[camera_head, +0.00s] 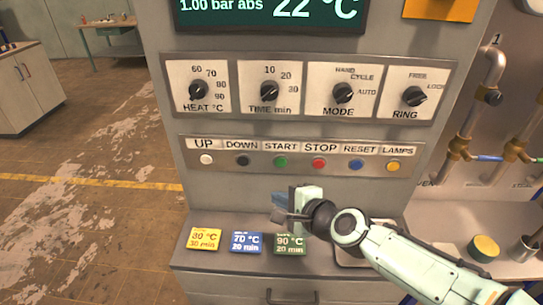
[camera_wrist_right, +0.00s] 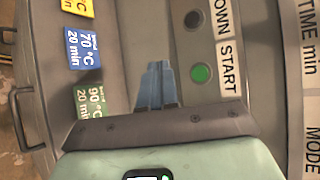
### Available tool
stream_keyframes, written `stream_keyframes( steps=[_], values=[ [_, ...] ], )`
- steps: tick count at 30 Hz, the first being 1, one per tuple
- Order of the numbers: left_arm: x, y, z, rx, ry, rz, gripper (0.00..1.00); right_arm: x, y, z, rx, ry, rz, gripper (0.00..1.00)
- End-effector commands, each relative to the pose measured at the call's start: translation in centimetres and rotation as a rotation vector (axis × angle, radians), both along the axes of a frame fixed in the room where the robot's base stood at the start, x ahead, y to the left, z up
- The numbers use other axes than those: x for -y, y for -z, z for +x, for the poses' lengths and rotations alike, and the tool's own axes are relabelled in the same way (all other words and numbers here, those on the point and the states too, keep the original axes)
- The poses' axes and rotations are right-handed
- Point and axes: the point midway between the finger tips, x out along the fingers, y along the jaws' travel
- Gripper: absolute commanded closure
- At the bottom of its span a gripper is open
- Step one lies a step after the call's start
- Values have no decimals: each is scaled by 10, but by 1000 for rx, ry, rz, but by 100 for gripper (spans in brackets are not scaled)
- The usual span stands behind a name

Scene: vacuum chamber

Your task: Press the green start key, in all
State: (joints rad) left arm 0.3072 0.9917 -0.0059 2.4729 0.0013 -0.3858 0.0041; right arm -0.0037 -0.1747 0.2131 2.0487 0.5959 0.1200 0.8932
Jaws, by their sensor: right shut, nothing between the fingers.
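The green start key (camera_head: 280,161) sits in a row of coloured keys on the grey panel, under the label START. In the right wrist view the green key (camera_wrist_right: 201,73) is ahead of and to the right of the fingertips, uncovered. My right gripper (camera_head: 281,203) is below the key row in the head view, in front of the panel and apart from the key. Its blue fingers (camera_wrist_right: 157,68) are shut together with nothing between them. My left gripper is in neither view.
Neighbouring keys are the black DOWN key (camera_head: 243,160) and red STOP key (camera_head: 319,163). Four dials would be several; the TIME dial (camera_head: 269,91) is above. Yellow (camera_head: 204,239), blue (camera_head: 246,242) and green (camera_head: 290,244) cards lie on the ledge below.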

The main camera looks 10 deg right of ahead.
Motion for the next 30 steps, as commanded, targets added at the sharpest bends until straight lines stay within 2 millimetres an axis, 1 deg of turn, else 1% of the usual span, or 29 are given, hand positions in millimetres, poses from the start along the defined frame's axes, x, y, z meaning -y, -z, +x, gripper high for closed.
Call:
stream_keyframes(
  steps=[10,14,19,30],
  values=[
    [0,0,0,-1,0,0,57,0,-1,0,1,0,2,100],
    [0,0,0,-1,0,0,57,1,0,3,-1,0,2,100],
    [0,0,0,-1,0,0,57,5,0,19,-2,0,3,100],
    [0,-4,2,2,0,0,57,19,-1,68,-1,1,2,100]
  ],
)
